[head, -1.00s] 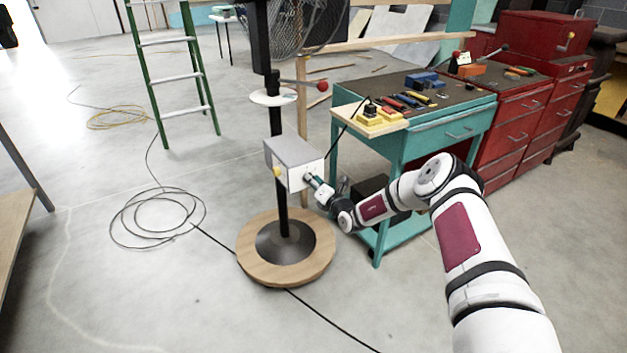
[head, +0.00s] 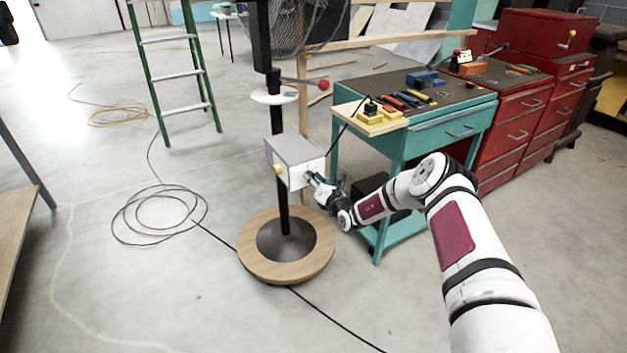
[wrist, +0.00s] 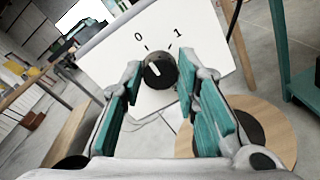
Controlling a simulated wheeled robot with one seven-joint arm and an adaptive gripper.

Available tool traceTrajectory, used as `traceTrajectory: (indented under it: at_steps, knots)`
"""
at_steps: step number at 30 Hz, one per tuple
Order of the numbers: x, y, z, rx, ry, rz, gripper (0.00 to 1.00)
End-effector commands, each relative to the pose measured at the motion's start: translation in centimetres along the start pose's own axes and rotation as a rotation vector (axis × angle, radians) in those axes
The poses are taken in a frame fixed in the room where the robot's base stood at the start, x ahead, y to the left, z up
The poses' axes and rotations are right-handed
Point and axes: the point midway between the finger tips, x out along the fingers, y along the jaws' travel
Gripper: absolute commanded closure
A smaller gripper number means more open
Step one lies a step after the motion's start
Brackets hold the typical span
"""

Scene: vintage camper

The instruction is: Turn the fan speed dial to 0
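The fan speed dial (wrist: 160,71) is a round black knob with a white pointer line, on the white face of the control box (wrist: 115,68). The labels 0 and 1 are printed above it; the pointer leans to the upper left, on the 0 side. The box also shows on the fan's black post in the head view (head: 296,155). My gripper (wrist: 160,72) is open, with one teal finger on each side of the dial. A small gap shows at the left finger; contact at the right finger is unclear.
The fan's round wooden base (head: 255,262) stands on the floor below the box. A teal workbench (head: 440,135) with tools is close on the right. A black cable (head: 330,318) crosses the floor. A green ladder (head: 150,75) stands at the back left.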

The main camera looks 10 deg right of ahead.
Motion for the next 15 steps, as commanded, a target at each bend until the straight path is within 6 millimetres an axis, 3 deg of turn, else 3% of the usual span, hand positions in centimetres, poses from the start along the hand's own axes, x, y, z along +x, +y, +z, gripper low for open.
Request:
traceTrajectory:
  at_steps: [1, 2, 15]
  knots:
    - [0.01, -0.01, -0.04, 0.0, 0.001, 0.0, 0.58]
    - [0.01, -0.01, -0.03, 0.0, 0.001, 0.0, 0.52]
    - [-0.65, -0.02, 0.03, 0.001, 0.0, 0.0, 0.52]
